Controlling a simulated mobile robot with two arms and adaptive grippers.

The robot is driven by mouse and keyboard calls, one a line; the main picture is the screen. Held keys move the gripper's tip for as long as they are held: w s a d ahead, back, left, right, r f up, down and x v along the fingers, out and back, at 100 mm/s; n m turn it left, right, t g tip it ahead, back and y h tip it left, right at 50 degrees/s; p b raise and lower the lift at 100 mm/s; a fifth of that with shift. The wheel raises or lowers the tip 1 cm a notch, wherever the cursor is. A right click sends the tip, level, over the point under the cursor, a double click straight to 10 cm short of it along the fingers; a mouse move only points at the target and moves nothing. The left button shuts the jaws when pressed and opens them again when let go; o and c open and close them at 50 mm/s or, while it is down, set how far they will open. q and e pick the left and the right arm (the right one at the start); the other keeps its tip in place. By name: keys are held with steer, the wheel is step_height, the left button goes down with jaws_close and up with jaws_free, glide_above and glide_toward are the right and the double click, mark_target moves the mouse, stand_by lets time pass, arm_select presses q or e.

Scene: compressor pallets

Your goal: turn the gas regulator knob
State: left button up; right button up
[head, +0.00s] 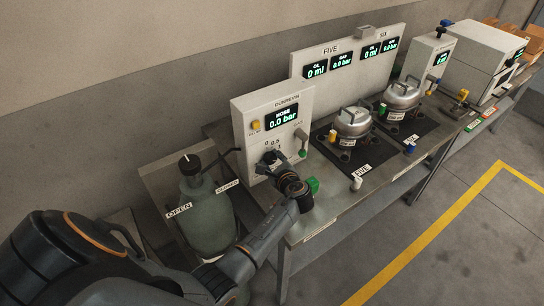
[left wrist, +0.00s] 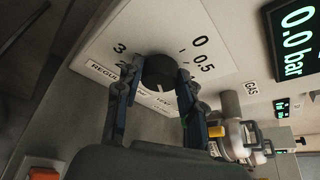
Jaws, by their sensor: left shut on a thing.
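The gas regulator knob (left wrist: 158,70) is a black round knob on a white panel (head: 246,127) marked "Dunnrevin". Its dial shows 0, 0.5 and 3 in the left wrist view, and a white line on the knob points toward the bottom of that picture. My left gripper (left wrist: 156,84) is shut on the knob, with one finger on each side. In the head view the left gripper (head: 274,160) reaches the panel's lower part and hides most of the knob. My right gripper is not in view.
A green gas cylinder (head: 208,222) with "OPEN" and "CLOSED" labels stands left of the bench (head: 315,222). A green block (head: 313,185) lies beside my left wrist. Two metal compressor pots (head: 352,122) (head: 402,95) stand on dark mats further right. The floor in front is clear.

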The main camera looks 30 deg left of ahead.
arm_select(q)
steer(key=o, duration=1.2)
steer(key=v, duration=1.2)
